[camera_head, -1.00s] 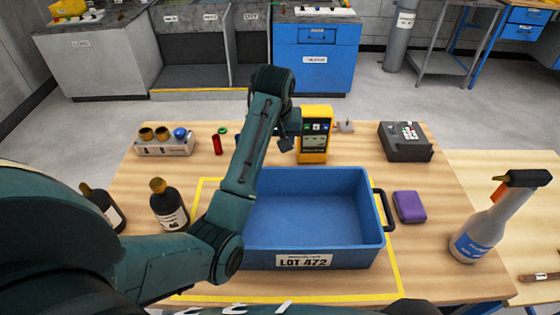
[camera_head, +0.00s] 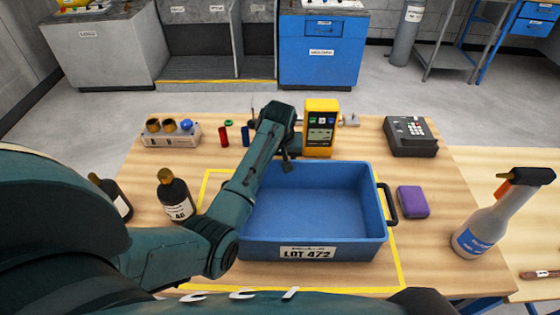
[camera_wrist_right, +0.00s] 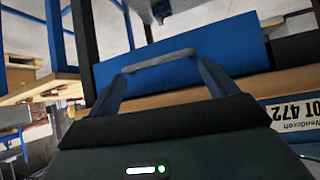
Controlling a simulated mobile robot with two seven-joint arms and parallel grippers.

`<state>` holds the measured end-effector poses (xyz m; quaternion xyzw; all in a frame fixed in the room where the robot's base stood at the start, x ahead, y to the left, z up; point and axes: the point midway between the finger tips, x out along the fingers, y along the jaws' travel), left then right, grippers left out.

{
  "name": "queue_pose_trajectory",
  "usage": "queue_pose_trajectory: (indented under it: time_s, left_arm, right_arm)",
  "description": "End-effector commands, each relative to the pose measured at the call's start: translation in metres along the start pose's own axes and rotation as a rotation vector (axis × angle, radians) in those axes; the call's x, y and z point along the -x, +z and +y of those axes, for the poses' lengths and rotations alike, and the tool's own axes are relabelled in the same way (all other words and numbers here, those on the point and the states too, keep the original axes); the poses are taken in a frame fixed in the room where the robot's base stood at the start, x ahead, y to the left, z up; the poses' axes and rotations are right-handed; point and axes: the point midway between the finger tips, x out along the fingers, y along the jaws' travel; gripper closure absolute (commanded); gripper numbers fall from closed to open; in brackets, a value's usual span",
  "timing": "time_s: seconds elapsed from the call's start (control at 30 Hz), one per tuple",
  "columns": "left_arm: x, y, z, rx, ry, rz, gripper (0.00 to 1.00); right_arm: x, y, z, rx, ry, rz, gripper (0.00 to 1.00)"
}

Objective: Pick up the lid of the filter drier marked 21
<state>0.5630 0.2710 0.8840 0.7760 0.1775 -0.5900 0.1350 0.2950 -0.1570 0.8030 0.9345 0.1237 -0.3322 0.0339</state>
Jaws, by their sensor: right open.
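No mark 21 is legible, so I cannot tell which object is the filter drier or its lid. Two dark bottles stand at the left; the nearer one (camera_head: 176,198) has a white label seemingly reading 46. A small red cylinder (camera_head: 224,137) stands at the back, with a blue cylinder (camera_head: 245,135) beside it, close to my arm. My left gripper (camera_head: 287,165) hangs at the far rim of the blue bin; its jaws are too small to judge. My right gripper (camera_wrist_right: 160,84) is open and empty in the right wrist view, facing a blue panel with a grey handle (camera_wrist_right: 158,62).
The blue bin (camera_head: 312,254), labelled LOT 472, is empty inside a yellow outline. A rack (camera_head: 170,138) with round tops stands back left, and a yellow meter (camera_head: 320,128) behind the bin. A keypad box (camera_head: 410,137), purple block (camera_head: 412,202) and spray bottle (camera_head: 485,220) stand right.

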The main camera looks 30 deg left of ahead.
Motion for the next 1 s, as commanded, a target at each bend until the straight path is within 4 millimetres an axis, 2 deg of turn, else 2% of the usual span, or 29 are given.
queue_pose_trajectory:
  time_s: [0.1,0.7,0.9,1.0]
  left_arm:
    - [0.0003,-0.0003,-0.0001,0.0,0.0,0.001,0.49]
    - [0.0008,-0.0003,0.0,0.0,0.0,0.001,0.98]
    - [0.0021,-0.0008,0.0001,0.0,0.0,0.001,0.98]
    - [0.0099,-0.0038,0.0004,0.001,0.001,0.004,0.98]
  right_arm:
    - [-0.0002,0.0003,0.0002,0.001,0.0,0.0,0.15]
    - [-0.0001,-0.0003,0.0001,0.001,0.0,0.001,0.15]
    - [-0.0002,-0.0005,0.0001,0.0,0.0,0.002,0.15]
    - [-0.0009,0.0001,0.0002,0.0,0.0,0.003,0.15]
